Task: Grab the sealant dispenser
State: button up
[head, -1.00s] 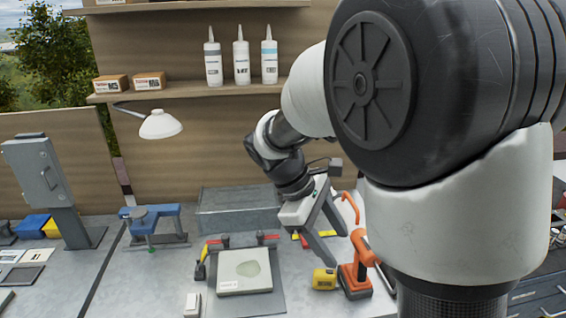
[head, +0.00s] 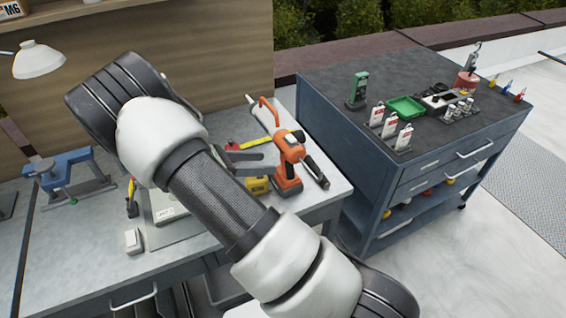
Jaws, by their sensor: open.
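The sealant dispenser (head: 291,147) stands on the right end of the grey workbench. It has an orange body, a dark base, a pale tube pointing to the back left and a black rod at the rear. My gripper (head: 268,164) is partly hidden behind my own arm. Its two dark grey fingers show apart and empty, pointing right, just left of the dispenser's body. Whether a finger touches the dispenser cannot be told from this view.
A yellow tape measure (head: 256,186) lies beside the dispenser's base. A blue clamp (head: 70,172) stands farther left, and a white block (head: 133,241) lies near the front edge. A dark cart (head: 430,90) with bottles and a green tray stands to the right.

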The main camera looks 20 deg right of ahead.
aim_at(288, 163)
jog(key=x, duration=0.6)
jog(key=p+x, duration=0.1)
jog(key=x, duration=0.2)
jog(key=shift+s+d+f, duration=0.2)
jog(key=shift+s+d, duration=0.05)
grip_shut()
dwell(1.0)
jog(key=shift+w+r, duration=0.1)
jog(key=shift+r, duration=0.1)
